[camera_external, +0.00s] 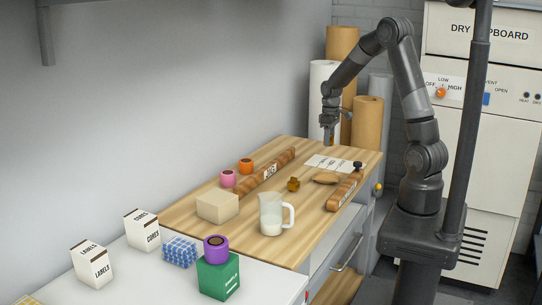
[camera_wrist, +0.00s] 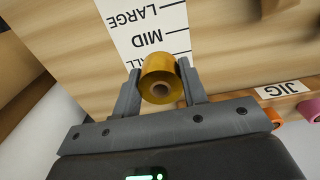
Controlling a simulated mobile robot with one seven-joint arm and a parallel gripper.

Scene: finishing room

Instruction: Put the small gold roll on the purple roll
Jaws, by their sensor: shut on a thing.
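My gripper (camera_wrist: 158,84) is shut on the small gold roll (camera_wrist: 161,68), which sits between the two fingers with its cored end facing the wrist camera. In the external view my gripper (camera_external: 330,137) is above the far end of the wooden bench, and the roll is barely visible there. The purple roll (camera_external: 216,244) lies flat on a green box (camera_external: 218,277) at the front of the white table, far from my gripper. It is outside the wrist view.
A size chart (camera_external: 328,163) lies under my gripper. A long JIG bar (camera_external: 262,174), pink roll (camera_external: 227,178), orange roll (camera_external: 246,165), amber object (camera_external: 293,184), tan box (camera_external: 217,206) and jug (camera_external: 271,214) are on the bench. Blue bubble wrap (camera_external: 179,251) stands near the green box.

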